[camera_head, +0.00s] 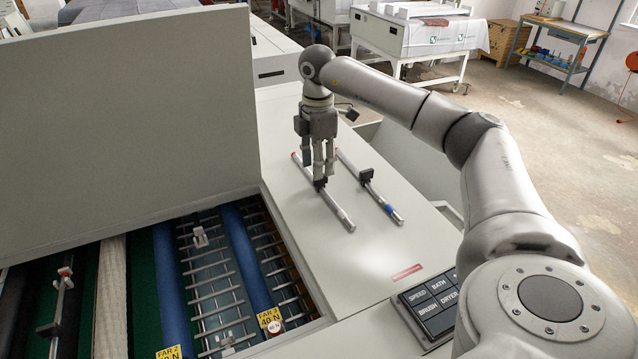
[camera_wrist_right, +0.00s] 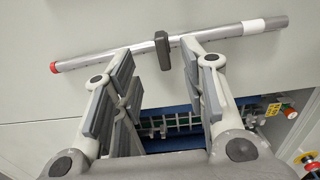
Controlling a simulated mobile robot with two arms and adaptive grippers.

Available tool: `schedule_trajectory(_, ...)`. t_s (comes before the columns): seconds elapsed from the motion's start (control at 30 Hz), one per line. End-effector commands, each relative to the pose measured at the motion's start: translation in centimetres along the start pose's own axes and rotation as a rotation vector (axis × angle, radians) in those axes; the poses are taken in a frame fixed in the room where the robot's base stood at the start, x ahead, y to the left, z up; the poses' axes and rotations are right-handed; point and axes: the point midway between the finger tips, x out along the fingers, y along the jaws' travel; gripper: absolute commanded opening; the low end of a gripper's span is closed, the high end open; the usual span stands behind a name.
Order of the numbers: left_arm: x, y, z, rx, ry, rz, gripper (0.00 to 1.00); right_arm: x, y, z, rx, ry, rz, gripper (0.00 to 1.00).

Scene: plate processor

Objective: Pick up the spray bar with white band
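The spray bar with white band (camera_head: 338,211) lies on the light grey cover, a silver tube with a red end and a black block on its middle. In the right wrist view the bar (camera_wrist_right: 222,34) crosses the top, its white band toward the right end and its red cap at the left. My right gripper (camera_head: 319,174) points down over the black block. In the wrist view its fingers (camera_wrist_right: 158,54) are apart, one each side of the block (camera_wrist_right: 162,50), with nothing between the pads. Whether they touch the bar cannot be told. My left gripper is out of view.
A second spray bar with a blue band (camera_head: 389,209) lies close by on the right. The open processor with rollers (camera_head: 215,285) is at the left, beside a tall grey panel (camera_head: 130,120). A button panel (camera_head: 432,303) sits at the front.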

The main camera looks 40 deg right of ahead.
Motion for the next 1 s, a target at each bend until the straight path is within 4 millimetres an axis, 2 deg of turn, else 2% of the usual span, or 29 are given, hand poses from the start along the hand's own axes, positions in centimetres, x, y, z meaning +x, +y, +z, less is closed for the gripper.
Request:
schedule_trajectory(0.1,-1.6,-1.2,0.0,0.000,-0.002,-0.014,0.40,1.1,-0.4,0.3,0.001,-0.003,-0.006,0.39)
schedule_trajectory(0.23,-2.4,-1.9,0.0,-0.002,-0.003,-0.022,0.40,3.0,-0.5,0.3,0.001,-0.002,-0.006,0.39)
schedule_trajectory(0.4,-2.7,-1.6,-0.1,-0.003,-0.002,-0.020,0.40,4.3,-0.4,0.3,0.000,0.000,-0.002,0.39)
schedule_trajectory(0.6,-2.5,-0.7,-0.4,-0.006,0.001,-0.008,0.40,4.4,-0.4,0.3,0.000,0.000,-0.001,0.38)
schedule_trajectory(0.9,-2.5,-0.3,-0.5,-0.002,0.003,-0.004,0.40,4.3,-0.4,0.3,0.000,0.000,-0.001,0.00)
schedule_trajectory(1.0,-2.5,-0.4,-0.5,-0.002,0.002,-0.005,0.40,4.3,-0.4,0.3,0.000,0.000,-0.002,0.00)
